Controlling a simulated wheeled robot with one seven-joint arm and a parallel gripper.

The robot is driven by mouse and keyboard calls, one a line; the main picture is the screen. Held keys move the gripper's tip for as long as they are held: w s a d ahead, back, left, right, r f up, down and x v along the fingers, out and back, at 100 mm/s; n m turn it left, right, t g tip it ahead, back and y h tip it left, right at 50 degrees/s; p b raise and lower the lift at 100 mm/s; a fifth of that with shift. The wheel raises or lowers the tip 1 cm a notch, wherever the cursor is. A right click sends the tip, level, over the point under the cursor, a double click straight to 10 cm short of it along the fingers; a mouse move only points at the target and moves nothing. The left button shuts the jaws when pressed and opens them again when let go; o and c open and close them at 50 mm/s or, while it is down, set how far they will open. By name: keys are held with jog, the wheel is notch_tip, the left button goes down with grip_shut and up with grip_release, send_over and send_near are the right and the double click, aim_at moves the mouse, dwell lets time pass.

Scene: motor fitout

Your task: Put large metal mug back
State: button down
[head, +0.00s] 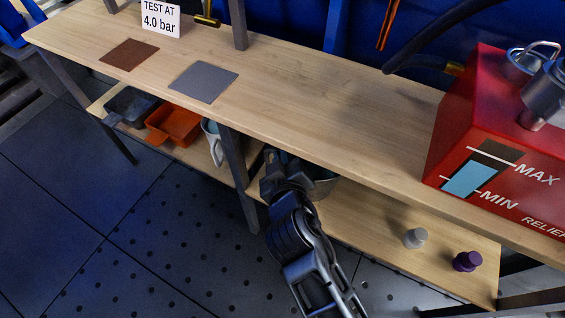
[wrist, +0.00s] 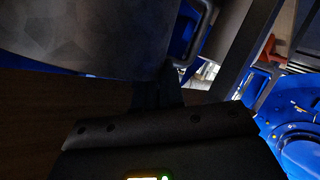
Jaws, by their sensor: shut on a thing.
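The large metal mug (head: 325,187) is at the lower shelf in the head view, mostly hidden by my gripper and the upper board's edge. In the wrist view its grey curved metal wall (wrist: 90,35) fills the upper left, very close. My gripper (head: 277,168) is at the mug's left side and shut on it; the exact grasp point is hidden. The wrist view shows the dark gripper (wrist: 165,92) against the mug's lower right edge. I cannot tell whether the mug touches the shelf.
The lower shelf (head: 365,215) holds a grey bin (head: 130,107), orange bin (head: 174,125), white mug (head: 213,143), pale knob (head: 415,238) and purple knob (head: 467,261). A dark post (head: 238,175) stands left of my gripper. The upper bench (head: 300,90) is clear mid-length; a red tank (head: 500,150) stands right.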

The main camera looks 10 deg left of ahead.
jog(key=shift+w+a+f+b, duration=0.15)
jog(key=shift+f+b, duration=0.1)
jog(key=shift+f, duration=0.3)
jog(key=shift+w+d+f+b, duration=0.1)
jog(key=shift+w+f+b, duration=0.15)
jog(key=shift+f, duration=0.3)
jog(key=shift+w+a+f+b, duration=0.1)
jog(key=shift+f+b, duration=0.2)
jog(key=shift+f, duration=0.35)
jog(key=c, duration=1.2)
grip_release()
jog(key=shift+f, duration=0.1)
jog(key=shift+c, duration=0.2)
jog(key=p+v, duration=0.2)
jog(key=v, duration=1)
